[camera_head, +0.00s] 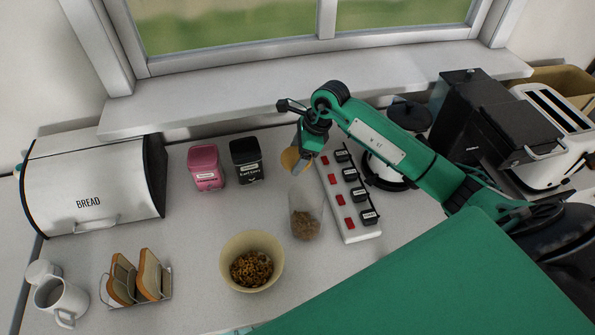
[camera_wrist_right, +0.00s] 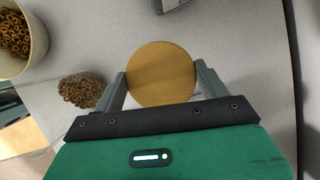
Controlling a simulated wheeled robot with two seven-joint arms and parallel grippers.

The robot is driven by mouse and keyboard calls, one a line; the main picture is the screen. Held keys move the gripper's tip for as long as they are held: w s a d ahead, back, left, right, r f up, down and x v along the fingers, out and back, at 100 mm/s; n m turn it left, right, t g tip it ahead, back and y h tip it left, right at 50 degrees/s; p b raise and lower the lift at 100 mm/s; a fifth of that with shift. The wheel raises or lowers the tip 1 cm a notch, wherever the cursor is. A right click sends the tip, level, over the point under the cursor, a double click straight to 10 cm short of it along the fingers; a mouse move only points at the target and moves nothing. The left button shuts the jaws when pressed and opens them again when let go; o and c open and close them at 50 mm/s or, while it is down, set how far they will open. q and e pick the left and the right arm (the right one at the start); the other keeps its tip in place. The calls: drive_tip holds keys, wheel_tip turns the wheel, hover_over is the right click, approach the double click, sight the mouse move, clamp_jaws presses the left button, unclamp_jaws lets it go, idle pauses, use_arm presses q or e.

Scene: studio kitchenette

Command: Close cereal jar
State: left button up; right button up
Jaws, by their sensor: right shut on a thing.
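The cereal jar (camera_head: 305,223) is a clear container standing upright on the counter, with brown ring cereal at its bottom. Its mouth is uncovered. In the right wrist view the cereal in the jar (camera_wrist_right: 82,90) shows at the left, beside my gripper. My right gripper (camera_head: 300,160) is shut on the round wooden lid (camera_head: 290,158), held above the counter near the jar's far end and apart from it. The lid (camera_wrist_right: 161,73) lies between both fingers in the wrist view. My left gripper is not in view.
A cream bowl of cereal (camera_head: 229,275) stands left of the jar. A white power strip (camera_head: 349,205) with red switches lies close on its right. Pink (camera_head: 206,167) and black (camera_head: 246,161) tins stand behind. A bread box (camera_head: 70,190), toast rack (camera_head: 166,285) and mug (camera_head: 62,299) are at left.

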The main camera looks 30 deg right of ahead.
sight(297, 157)
wheel_tip(297, 157, up, 12)
drive_tip(key=b, duration=0.3)
drive_tip(key=shift+r, duration=0.1)
drive_tip(key=shift+s, duration=0.1)
